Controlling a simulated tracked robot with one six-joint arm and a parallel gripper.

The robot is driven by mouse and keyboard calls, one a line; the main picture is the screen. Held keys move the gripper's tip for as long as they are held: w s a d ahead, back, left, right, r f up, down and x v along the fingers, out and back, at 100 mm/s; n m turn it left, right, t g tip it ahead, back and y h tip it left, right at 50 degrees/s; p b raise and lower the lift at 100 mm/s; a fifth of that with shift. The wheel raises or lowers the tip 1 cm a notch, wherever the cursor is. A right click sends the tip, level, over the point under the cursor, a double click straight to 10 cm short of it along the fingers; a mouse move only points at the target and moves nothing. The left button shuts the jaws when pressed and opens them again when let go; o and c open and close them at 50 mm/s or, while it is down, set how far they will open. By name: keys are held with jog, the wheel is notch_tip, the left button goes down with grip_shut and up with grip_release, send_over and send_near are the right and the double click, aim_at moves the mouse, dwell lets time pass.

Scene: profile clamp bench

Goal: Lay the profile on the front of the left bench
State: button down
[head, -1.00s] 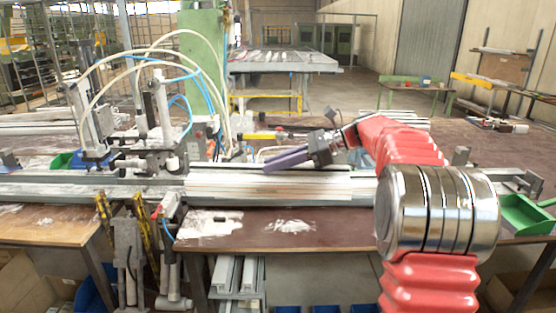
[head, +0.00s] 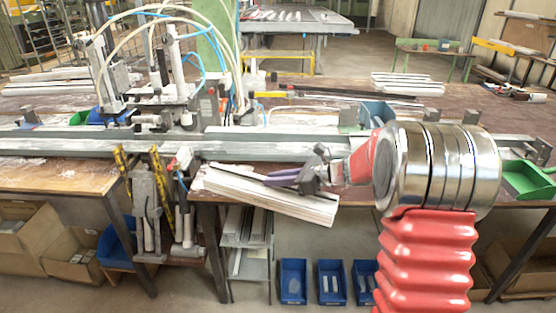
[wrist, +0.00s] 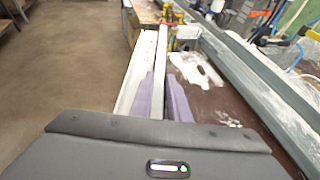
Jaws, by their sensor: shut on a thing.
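The left bench (head: 60,178) has a bare brown wooden front at the left of the head view.
A clamp unit (head: 165,85) with hoses stands behind the rail (head: 90,148). Upright tools with yellow levers (head: 150,200) hang in the gap between the benches. Blue bins (head: 293,281) stand below.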

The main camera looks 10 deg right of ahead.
jog(key=s+f+m+t+h, duration=0.2)
jog(key=s+f, duration=0.4)
jog(key=f, duration=0.6)
jog(key=s+f+m+t+h, duration=0.2)
jog(key=s+f, duration=0.5)
jog(key=f, duration=0.5)
jog(key=shift+s+f+m, duration=0.2)
jog(key=shift+s+m, duration=0.05)
jog(key=shift+m, duration=0.25)
jog(key=shift+s+d, duration=0.1)
jog(key=shift+s, duration=0.05)
